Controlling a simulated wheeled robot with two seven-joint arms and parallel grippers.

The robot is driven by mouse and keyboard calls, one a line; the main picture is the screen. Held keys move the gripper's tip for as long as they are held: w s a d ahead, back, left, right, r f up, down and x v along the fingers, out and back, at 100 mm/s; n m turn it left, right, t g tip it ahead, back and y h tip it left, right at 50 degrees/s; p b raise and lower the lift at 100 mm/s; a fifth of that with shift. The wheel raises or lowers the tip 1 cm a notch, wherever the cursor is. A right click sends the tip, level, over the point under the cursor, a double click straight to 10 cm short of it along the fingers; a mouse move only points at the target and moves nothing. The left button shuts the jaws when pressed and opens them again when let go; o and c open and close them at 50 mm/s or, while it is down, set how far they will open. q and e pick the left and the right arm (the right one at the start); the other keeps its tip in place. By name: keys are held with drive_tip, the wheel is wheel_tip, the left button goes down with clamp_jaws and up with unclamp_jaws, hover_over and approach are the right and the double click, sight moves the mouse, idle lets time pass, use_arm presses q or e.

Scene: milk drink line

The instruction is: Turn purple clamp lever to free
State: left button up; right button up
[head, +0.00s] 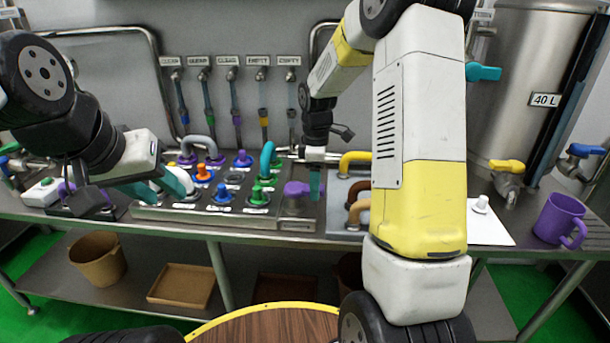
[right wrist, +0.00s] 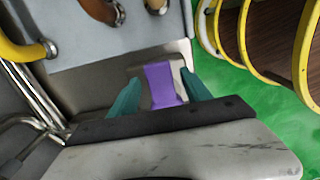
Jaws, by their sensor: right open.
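The purple clamp lever (head: 296,188) sits at the right end of the metal panel (head: 225,213). In the right wrist view the purple lever (right wrist: 161,85) stands between the two teal fingers, on a metal plate. My right gripper (right wrist: 160,98) is open around it, with a small gap visible on the lever's right; contact on the left is unclear. In the head view my right gripper (head: 315,185) points down at the lever, and only one finger shows clearly. My left gripper (head: 162,186) is at the panel's left end; its finger gap is unclear.
Several coloured knobs and a teal curved handle (head: 267,158) stand on the panel. Yellow (head: 355,160) and brown (head: 357,190) curved pipes are just right of the lever. A purple mug (head: 560,218) stands at the far right. Labelled hoses hang behind.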

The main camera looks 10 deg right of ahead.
drive_tip(key=shift+c, duration=0.5)
clamp_jaws()
idle(1.0)
